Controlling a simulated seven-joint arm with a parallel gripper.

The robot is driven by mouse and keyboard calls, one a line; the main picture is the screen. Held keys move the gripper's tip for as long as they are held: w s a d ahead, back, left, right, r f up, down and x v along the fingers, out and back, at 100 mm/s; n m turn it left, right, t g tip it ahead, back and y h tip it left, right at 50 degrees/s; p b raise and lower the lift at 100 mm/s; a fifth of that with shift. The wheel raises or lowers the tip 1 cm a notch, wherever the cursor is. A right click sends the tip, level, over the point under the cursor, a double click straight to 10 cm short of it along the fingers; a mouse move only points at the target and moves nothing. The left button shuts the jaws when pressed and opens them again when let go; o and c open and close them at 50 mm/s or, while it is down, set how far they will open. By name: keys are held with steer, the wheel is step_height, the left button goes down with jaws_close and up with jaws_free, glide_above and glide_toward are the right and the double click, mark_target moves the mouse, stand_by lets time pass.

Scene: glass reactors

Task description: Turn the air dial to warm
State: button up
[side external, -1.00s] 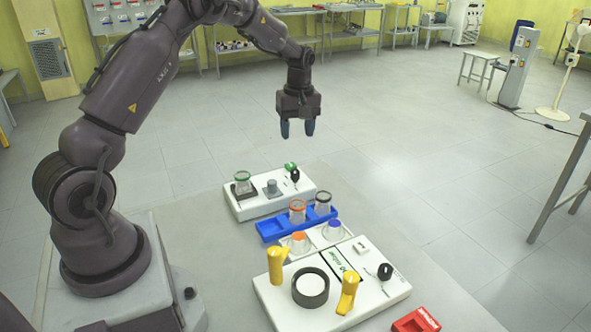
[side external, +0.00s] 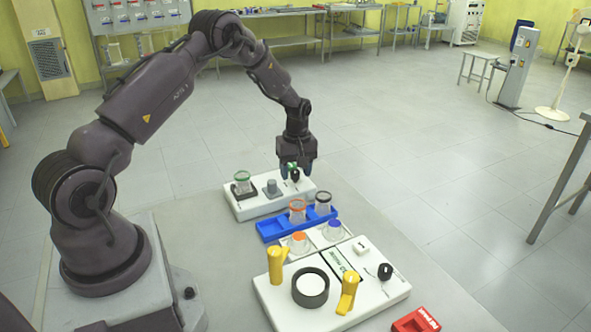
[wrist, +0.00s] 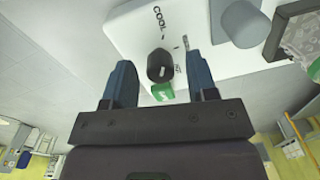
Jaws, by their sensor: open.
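A black dial (wrist: 160,66) sits on the far white unit (wrist: 105,20) in the wrist view, with the label "COOL" beside it. A second short label near it is too small to read. A green part (wrist: 163,91) lies beside the dial. In the side view the dial (side external: 295,175) is near the unit's far right end. My gripper (wrist: 161,78) is open and points down, with one blue finger on each side of the dial. In the side view my gripper (side external: 296,171) is low over the dial. I cannot tell whether a finger touches it.
On the same unit stand a grey cylinder (side external: 271,188) and a green-rimmed glass vessel (side external: 242,184). A blue rack (side external: 270,230) with rimmed vessels is nearer. The near white unit (side external: 375,300) has yellow handles and another black dial (side external: 385,271). A red block (side external: 416,321) lies front right.

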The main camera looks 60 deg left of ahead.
steer(key=c, duration=0.9)
steer(key=shift+c, duration=0.2)
steer(key=m, duration=0.5)
steer(key=shift+m, duration=0.4)
steer(key=m, duration=0.5)
steer(key=shift+d+m, duration=0.1)
steer(key=shift+m, duration=0.3)
steer(key=o, duration=0.9)
steer(key=shift+o, duration=0.2)
